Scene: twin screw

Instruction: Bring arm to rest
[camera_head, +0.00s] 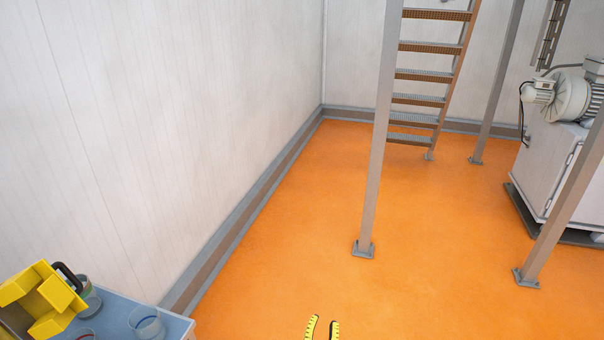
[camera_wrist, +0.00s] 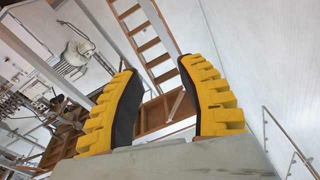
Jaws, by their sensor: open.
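My gripper (camera_head: 322,328) shows at the bottom edge of the head view as two yellow fingertips with a gap between them. In the wrist view my gripper (camera_wrist: 158,92) shows two yellow ribbed fingers with dark inner pads, spread apart. Nothing is between them. The gripper is open and empty, over the orange floor (camera_head: 300,230) as seen in the head view. The rest of my arm is out of the head view.
A blue-grey table (camera_head: 180,325) at the lower left bears yellow bins (camera_head: 45,300) and clear cups (camera_head: 146,324). A steel post (camera_head: 375,150), stairs (camera_head: 420,95) and a machine (camera_head: 555,165) stand farther back. A white wall (camera_head: 180,120) runs along the left. The middle floor is clear.

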